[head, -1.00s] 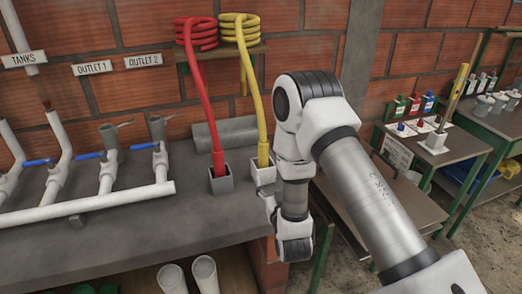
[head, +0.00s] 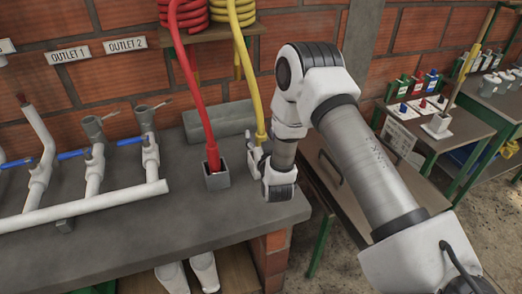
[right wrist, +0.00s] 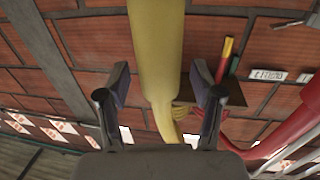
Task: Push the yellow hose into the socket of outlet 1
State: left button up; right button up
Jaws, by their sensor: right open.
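The yellow hose (head: 251,85) hangs from its coil on the wall shelf, and its lower end comes down behind my right gripper (head: 257,156). In the right wrist view the hose (right wrist: 155,60) runs between the two spread fingers of my right gripper (right wrist: 162,88); the jaws are open, and I cannot tell whether a finger touches it. The hose's lower tip and most of its holder are hidden by the gripper. Outlet 1 is marked by a wall sign (head: 69,54); a grey upright socket (head: 93,128) with a lever stands below it. My left gripper is not in view.
A red hose (head: 200,115) stands in a grey square holder (head: 217,179) just left of my right gripper. A second grey socket (head: 145,118) stands under the OUTLET 2 sign (head: 125,45). A white pipe (head: 85,208) runs along the bench. A grey cylinder (head: 218,119) lies behind.

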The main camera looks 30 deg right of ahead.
jog(key=shift+s+a, duration=0.1)
jog(key=shift+c, duration=0.6)
grip_shut()
